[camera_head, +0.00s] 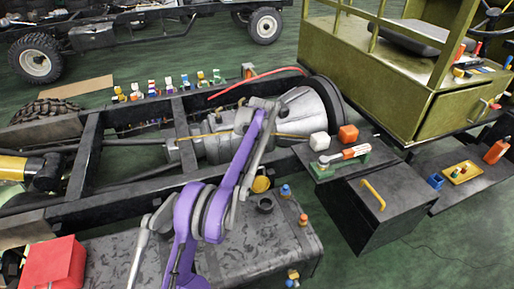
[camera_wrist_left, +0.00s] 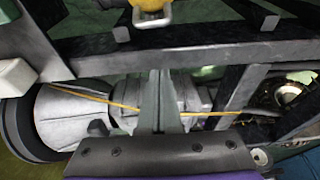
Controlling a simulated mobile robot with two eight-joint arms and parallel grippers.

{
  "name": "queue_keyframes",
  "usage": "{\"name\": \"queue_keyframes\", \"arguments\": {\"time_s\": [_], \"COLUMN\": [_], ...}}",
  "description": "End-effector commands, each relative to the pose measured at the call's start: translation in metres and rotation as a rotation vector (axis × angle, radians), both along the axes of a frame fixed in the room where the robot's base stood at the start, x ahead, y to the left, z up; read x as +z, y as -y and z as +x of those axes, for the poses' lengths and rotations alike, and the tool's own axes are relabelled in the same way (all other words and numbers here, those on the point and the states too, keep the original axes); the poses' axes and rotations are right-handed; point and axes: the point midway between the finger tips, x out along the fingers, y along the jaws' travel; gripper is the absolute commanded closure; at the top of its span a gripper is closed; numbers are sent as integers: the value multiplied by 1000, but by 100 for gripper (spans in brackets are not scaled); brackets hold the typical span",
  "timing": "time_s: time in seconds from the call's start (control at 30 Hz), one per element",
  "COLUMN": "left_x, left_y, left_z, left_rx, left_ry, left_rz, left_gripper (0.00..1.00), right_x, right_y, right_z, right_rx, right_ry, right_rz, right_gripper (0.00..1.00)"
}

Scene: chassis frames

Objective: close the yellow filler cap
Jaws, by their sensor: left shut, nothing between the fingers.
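The yellow filler cap (camera_head: 261,184) sits beside the black round filler neck (camera_head: 265,205) on top of the dark tank (camera_head: 240,240). The cap appears swung off the neck, which shows its dark opening. In the left wrist view the yellow cap (camera_wrist_left: 150,4) shows at the top edge, partly cut off, with a metal loop below it. My left gripper (camera_wrist_left: 163,75) is shut and empty, seen over the gearbox and apart from the cap. In the head view my purple left arm passes just left of the cap; the fingertips are hard to make out there. My right gripper is not in view.
A dark frame rail (camera_wrist_left: 200,48) runs between the gearbox (camera_wrist_left: 75,120) and the cap. Small blue and orange fittings (camera_head: 285,190) stand on the tank right of the neck. A red box (camera_head: 55,264) is at the lower left. A dark toolbox (camera_head: 365,215) stands to the right.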

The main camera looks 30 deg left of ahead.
Motion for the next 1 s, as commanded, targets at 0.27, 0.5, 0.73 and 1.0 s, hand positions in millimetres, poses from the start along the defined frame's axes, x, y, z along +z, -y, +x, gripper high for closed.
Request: {"name": "queue_keyframes", "arguments": {"time_s": [0.27, 0.5, 0.73, 1.0], "left_x": [-54, -54, -53, -53], "left_y": [-12, 8, 18, 19], "left_z": [10, -7, -16, -16], "left_rx": [0, -2, -2, -1], "left_ry": [0, 0, 0, 0], "left_rz": [0, 0, 1, 1], "left_gripper": [100, 100, 100, 100], "right_x": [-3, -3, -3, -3], "right_y": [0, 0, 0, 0], "right_z": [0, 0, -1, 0], "right_rx": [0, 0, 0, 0], "right_ry": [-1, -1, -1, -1], "right_rz": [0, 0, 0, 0], "right_gripper": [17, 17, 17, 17]}}
